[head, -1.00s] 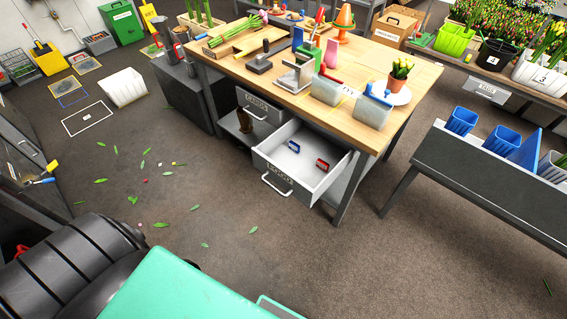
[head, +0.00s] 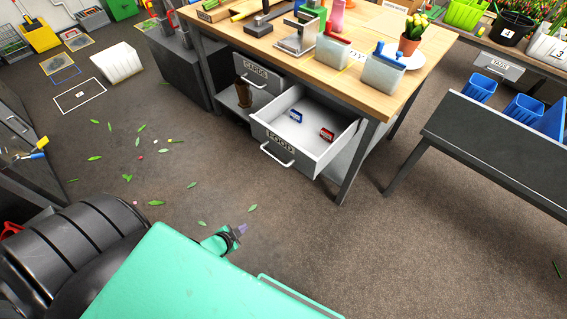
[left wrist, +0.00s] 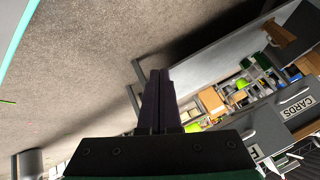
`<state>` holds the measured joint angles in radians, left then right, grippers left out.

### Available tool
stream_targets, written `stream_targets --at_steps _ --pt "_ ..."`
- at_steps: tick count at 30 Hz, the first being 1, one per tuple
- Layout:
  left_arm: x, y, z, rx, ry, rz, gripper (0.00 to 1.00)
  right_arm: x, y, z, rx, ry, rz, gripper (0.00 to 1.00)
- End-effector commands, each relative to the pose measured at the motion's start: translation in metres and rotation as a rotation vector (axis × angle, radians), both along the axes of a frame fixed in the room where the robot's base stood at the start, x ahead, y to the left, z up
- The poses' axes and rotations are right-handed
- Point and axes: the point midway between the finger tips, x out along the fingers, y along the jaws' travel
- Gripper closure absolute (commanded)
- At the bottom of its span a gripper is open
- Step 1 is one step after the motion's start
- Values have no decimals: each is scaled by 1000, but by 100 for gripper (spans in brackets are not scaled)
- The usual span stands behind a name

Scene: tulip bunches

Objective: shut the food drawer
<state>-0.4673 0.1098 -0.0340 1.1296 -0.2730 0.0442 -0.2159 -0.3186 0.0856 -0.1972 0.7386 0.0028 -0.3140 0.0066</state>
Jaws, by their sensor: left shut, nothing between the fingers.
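The food drawer (head: 281,143), grey with a FOOD label and a bar handle (head: 276,155), stands pulled out of the wooden-topped workbench (head: 268,42). A blue and a red small item lie inside it. My left gripper (head: 242,229) shows past the edge of my green body, low over the floor, in front of the drawer and apart from its handle. In the left wrist view its dark fingers (left wrist: 160,78) are together with nothing between them. My right gripper is not in view.
The cards drawer (head: 262,75) above left is closed; its label shows in the left wrist view (left wrist: 297,103). A brown boot-like item (head: 243,95) stands on the shelf below. A dark table (head: 490,140) is at right. Leaves litter the floor at left.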

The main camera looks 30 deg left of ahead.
Motion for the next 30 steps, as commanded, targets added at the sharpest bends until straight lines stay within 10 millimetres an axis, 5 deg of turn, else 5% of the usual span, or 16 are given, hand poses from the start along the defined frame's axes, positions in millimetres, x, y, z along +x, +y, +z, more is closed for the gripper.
stream_targets --at_steps 1,4,9,12,17,30 --pt "35 10 -12 87 -161 -90 100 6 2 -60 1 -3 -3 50" --pt "88 19 52 318 -472 -292 100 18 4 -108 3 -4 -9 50" --pt "109 -1 158 691 -829 -570 100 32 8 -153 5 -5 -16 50" --pt "107 -12 191 792 -910 -642 100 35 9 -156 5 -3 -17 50" --pt "119 -18 203 808 -927 -654 100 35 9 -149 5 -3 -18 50" --pt "209 -41 203 806 -925 -650 100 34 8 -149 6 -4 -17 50"
